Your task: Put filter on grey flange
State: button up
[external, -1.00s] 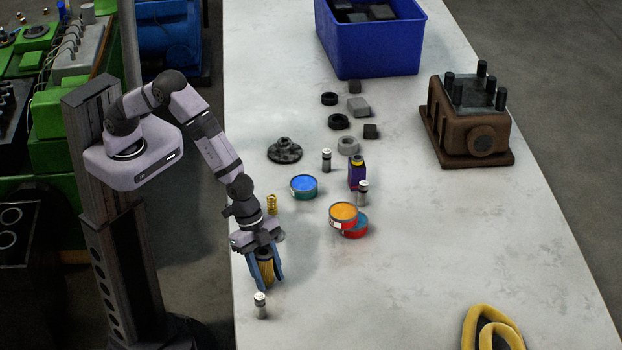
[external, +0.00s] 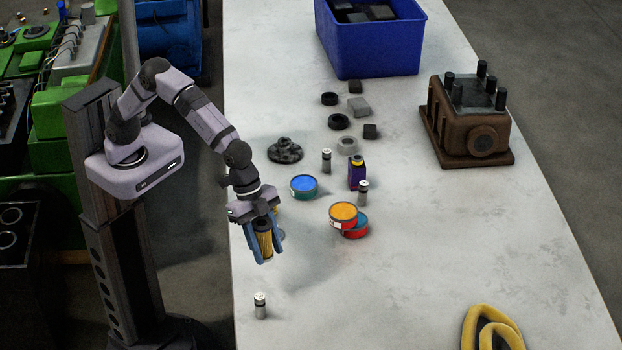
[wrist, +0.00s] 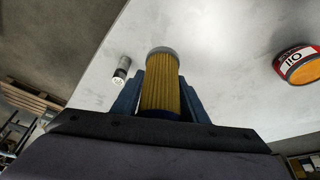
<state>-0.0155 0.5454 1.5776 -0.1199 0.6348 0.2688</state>
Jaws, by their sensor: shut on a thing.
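My gripper (external: 264,243) is shut on the yellow pleated filter (external: 264,240), with one blue finger on each side of it. The filter is roughly upright and held above the table near its left edge. In the wrist view the filter (wrist: 161,85) stands between the blue fingers, with its pale end cap facing away from the gripper. A dark grey round flange (external: 285,150) lies on the table, behind the gripper and slightly to its right. My gripper is apart from the flange. The flange does not show in the wrist view.
A purple bottle (external: 357,172) and small silver cylinders (external: 260,305) stand around. Dark rings and blocks lie beyond, before a blue crate (external: 372,62).

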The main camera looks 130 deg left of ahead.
jog(key=s+a+f+n+y+b, duration=0.1)
jog(key=a+n+b, duration=0.1)
jog(key=a, duration=0.6)
jog(key=s+a+f+n+b, duration=0.1)
jog(key=a+b, duration=0.1)
jog(key=a, duration=0.6)
jog(key=s+a+n+y+b, duration=0.15)
jog(key=s+a, duration=0.25)
jog(key=a, duration=0.5)
jog(key=s+a+n+b, duration=0.2)
jog(key=s+a+n, duration=0.1)
jog(key=a, duration=0.7)
notch_tip(320, 180, up, 8)
jog(key=n+g+y+b, duration=0.2)
jog(key=n+b, duration=0.3)
jog(key=n, duration=0.1)
send_over(289, 140)
jog(key=shift+s+f, duration=0.15)
jog(key=shift+f, duration=5.05)
jog(key=shift+f, duration=0.15)
